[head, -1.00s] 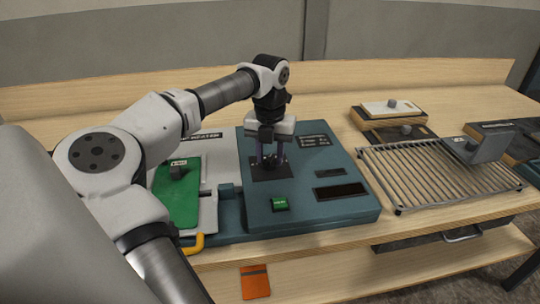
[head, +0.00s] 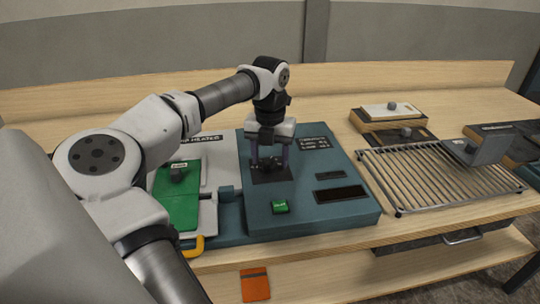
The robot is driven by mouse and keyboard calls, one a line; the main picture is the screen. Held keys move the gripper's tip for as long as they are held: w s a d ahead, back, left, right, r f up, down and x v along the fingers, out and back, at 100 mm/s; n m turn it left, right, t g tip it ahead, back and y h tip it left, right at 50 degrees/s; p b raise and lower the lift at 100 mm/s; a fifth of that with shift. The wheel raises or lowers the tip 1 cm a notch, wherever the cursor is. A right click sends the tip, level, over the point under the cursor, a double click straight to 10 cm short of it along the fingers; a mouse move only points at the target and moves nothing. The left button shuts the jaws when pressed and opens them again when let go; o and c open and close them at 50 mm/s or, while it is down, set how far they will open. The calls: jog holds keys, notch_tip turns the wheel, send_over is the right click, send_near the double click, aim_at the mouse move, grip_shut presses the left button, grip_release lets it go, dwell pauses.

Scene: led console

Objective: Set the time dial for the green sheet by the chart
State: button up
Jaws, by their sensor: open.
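The teal console (head: 300,216) stands on the wooden bench. My gripper (head: 269,165) points down over the dark square plate (head: 272,178) on the console's top, where a dark dial shows between and below the fingers. The fingers are apart, one on each side of the dial; whether they touch it I cannot tell. The green sheet (head: 178,206) lies on the pale press plate at the left, with a dark knob on it. The chart (head: 314,143) is a small black panel with pale lines at the console's back right; its text is too small to read.
A green button (head: 280,206) and a dark display (head: 341,194) are on the console's front. A yellow handle (head: 193,245) sticks out at the left front. A wire rack (head: 435,182) stands at the right, with stacked blocks (head: 390,115) behind it.

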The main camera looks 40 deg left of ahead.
aim_at(270, 160)
notch_tip(270, 160, up, 14)
jog(key=p, duration=0.9)
jog(key=shift+f, duration=0.15)
